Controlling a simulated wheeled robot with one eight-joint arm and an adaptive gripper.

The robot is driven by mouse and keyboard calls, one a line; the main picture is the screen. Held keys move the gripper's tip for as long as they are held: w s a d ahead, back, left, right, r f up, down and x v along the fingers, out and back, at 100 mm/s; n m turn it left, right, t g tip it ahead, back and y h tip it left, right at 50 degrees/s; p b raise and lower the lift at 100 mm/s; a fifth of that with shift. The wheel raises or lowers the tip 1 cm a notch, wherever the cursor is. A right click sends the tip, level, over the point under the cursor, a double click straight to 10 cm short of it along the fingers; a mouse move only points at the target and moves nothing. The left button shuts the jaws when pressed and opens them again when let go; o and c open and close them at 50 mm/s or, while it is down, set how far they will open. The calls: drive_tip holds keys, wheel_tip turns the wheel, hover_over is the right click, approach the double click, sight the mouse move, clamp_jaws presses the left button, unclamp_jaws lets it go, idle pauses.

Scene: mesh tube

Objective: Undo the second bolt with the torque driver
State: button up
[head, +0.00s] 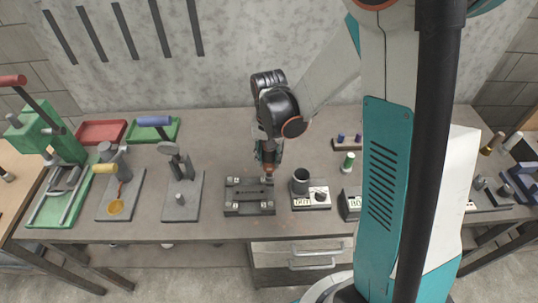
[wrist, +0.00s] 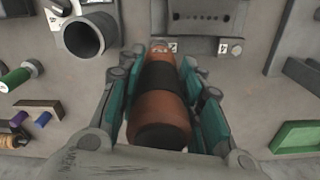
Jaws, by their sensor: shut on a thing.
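My gripper (wrist: 162,62) is shut on the torque driver (wrist: 161,102), an orange tool with a black band; its teal fingers close on both sides of it. In the head view my gripper (head: 268,155) holds the driver (head: 268,166) roughly upright, over the back right corner of the dark grey bolt fixture (head: 250,209). In the wrist view the fixture (wrist: 205,22) is at the top, with small white number labels at its near corners. The driver's far end is close to the left label and hides whatever bolt is beneath it. I cannot tell whether they touch.
A dark cup on a labelled base (head: 301,185) stands just right of the fixture. A grey stand with a lever (head: 181,195) is to its left. A green-topped item (head: 348,160) and a small rack (head: 345,144) are behind right. Red and green trays (head: 101,131) lie at the back left.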

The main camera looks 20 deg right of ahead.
drive_tip(key=shift+s+r+b, duration=0.1)
drive_tip(key=shift+b, duration=0.3)
drive_tip(key=shift+c, duration=0.5)
drive_tip(key=shift+r, duration=0.2)
